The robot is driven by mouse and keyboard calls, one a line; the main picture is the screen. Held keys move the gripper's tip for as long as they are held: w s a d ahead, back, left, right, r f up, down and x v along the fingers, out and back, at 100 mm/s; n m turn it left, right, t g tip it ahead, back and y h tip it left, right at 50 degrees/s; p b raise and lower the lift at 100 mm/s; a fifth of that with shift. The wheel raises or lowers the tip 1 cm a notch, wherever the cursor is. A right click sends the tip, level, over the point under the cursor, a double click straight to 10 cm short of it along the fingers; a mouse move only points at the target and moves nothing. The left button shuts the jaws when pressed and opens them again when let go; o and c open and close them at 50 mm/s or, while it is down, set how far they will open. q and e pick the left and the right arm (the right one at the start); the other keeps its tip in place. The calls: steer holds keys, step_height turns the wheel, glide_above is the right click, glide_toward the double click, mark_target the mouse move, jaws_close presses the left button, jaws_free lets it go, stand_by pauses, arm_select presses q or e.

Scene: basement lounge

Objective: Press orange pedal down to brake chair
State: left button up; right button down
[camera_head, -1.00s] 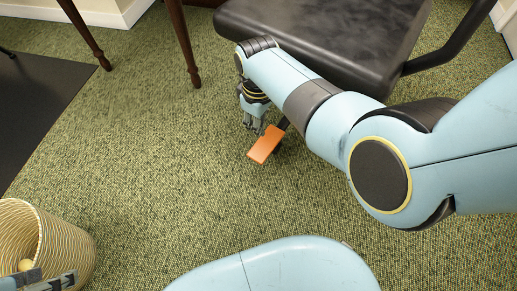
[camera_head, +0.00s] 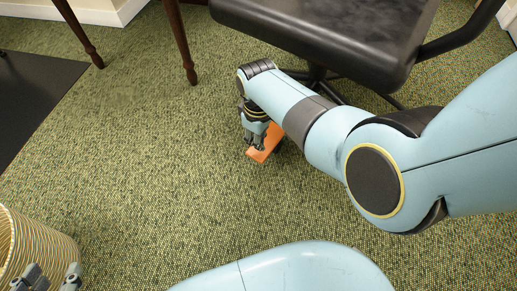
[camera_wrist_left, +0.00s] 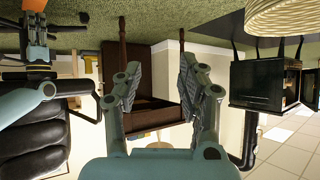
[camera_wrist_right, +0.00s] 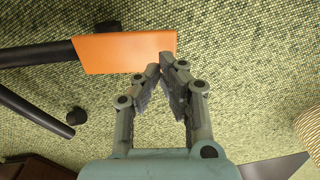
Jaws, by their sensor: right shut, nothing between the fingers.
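The orange pedal (camera_head: 259,155) is a flat tab on a dark stem, low above the carpet under the front of the black chair (camera_head: 330,35). It also shows large in the right wrist view (camera_wrist_right: 120,50). My right gripper (camera_head: 254,144) is shut and empty, pointing down over the pedal and partly covering it. In the right wrist view its fingertips (camera_wrist_right: 163,62) overlap the pedal's right end; I cannot tell whether they touch. My left gripper (camera_head: 50,278) is open and empty at the bottom left, by the basket; its spread fingers show in the left wrist view (camera_wrist_left: 157,80).
A striped woven basket (camera_head: 45,243) stands at the lower left. A dark mat (camera_head: 30,100) lies at the left, and wooden table legs (camera_head: 180,45) stand at the back. Dark chair base legs (camera_wrist_right: 35,110) run near the pedal. Green carpet is clear in the middle.

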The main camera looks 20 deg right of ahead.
mark_target(259, 152)
step_height(259, 152, down, 2)
steer(key=shift+s+f+b, duration=0.1)
steer(key=shift+f+b, duration=0.05)
steer(key=shift+b, duration=0.55)
steer(key=shift+f+b, duration=0.7)
steer(key=shift+f, duration=0.1)
arm_select(q)
steer(key=w+d+r+m+t+h, duration=0.1)
steer(key=w+d+r+t+h, duration=0.1)
steer(key=w+r+t, duration=0.6)
steer(key=shift+w+r+m+t, duration=0.3)
steer(key=shift+w+r, duration=0.65)
steer(key=shift+r, duration=2.6)
steer(key=shift+a, duration=0.1)
